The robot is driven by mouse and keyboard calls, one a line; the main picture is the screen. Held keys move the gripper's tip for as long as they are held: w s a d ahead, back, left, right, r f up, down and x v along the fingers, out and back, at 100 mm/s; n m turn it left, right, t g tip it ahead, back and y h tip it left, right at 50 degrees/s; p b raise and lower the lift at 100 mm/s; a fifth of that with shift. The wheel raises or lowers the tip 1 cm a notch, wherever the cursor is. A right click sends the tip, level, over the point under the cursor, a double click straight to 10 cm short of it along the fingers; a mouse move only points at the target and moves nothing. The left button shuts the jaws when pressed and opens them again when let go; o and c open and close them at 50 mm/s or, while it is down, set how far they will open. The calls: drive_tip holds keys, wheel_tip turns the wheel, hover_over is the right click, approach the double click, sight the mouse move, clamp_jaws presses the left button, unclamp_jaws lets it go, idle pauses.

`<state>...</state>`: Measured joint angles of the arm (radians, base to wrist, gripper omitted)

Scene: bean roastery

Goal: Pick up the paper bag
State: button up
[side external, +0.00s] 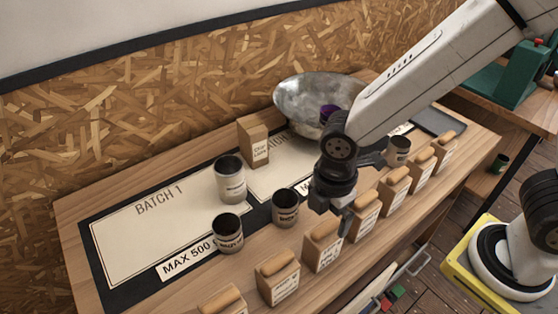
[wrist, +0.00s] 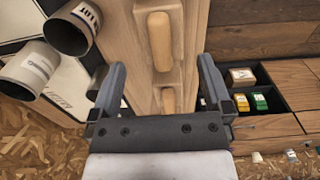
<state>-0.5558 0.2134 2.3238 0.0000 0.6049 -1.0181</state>
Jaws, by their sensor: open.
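The paper bag (side external: 254,143) is a small brown upright block with a white label, standing near the wall at the back of the bench, between the two pale batch sheets. I cannot make it out in the wrist view. My gripper (side external: 338,208) is to the right of and nearer the camera than the bag, well apart from it, above the front row of wooden boxes. In the wrist view my gripper (wrist: 160,72) is open, with its fingers to either side of a wooden box (wrist: 158,45) with a rounded top. Nothing is held.
Several dark-mouthed cups (side external: 230,180) stand around the batch sheets. Several labelled wooden boxes (side external: 278,278) line the bench's front edge. A metal bowl (side external: 300,98) with a purple thing (side external: 328,112) is at the back. A grey tray (side external: 438,122) lies at the right end.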

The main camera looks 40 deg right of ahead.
sight(326, 226)
drive_tip(key=shift+f, duration=0.95)
drive_tip(key=shift+f, duration=0.15)
drive_tip(key=shift+f, duration=2.45)
drive_tip(key=c, duration=1.3)
drive_tip(key=shift+r, duration=0.2)
drive_tip(key=shift+r, duration=4.85)
